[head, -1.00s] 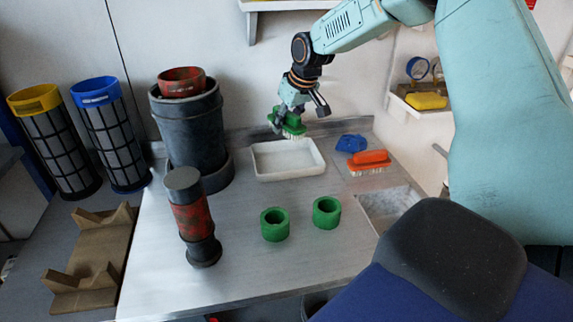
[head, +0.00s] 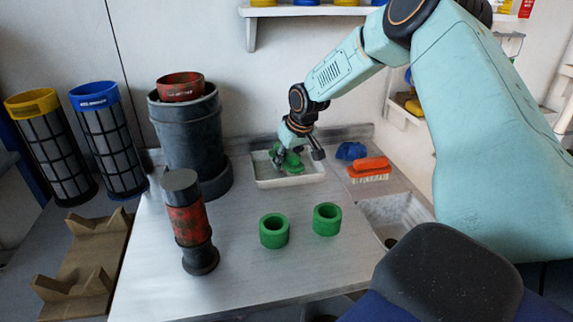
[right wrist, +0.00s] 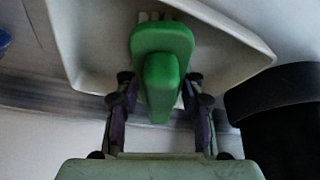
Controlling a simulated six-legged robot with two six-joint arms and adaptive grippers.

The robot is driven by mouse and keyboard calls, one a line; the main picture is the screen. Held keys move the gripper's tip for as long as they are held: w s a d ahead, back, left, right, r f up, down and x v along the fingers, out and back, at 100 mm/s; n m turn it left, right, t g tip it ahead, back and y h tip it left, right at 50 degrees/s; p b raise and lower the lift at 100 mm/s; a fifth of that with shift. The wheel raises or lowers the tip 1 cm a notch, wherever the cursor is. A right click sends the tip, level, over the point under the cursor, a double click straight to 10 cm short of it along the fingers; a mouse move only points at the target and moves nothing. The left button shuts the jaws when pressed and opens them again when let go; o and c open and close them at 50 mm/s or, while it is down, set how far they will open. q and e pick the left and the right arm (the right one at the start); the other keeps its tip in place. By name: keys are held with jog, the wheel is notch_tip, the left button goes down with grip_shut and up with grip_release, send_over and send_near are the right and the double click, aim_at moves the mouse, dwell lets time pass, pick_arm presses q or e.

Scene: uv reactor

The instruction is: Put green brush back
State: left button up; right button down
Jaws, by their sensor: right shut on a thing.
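The green brush (head: 291,162) is in my right gripper (head: 298,160), low over the white tray (head: 262,177) at the back of the bench. In the right wrist view the green brush (right wrist: 160,70) sits between the two fingers of the right gripper (right wrist: 160,105), which are shut on its handle. The white tray (right wrist: 85,60) lies behind it there. I cannot tell whether the bristles touch the tray floor. My left gripper is not in view.
An orange brush (head: 370,165) and a blue item (head: 351,151) lie right of the tray. Two green rings (head: 274,231) stand in front. A large dark bucket (head: 190,130) stands left of the tray, with a red-banded cylinder (head: 188,222) before it. A sink (head: 400,208) is at the right.

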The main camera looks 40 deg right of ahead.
jog(key=shift+f, duration=0.5)
jog(key=shift+w+a, duration=0.1)
jog(key=shift+w, duration=0.1)
jog(key=shift+s, duration=0.15)
jog(key=c, duration=1.2)
grip_release()
jog(key=o, duration=0.4)
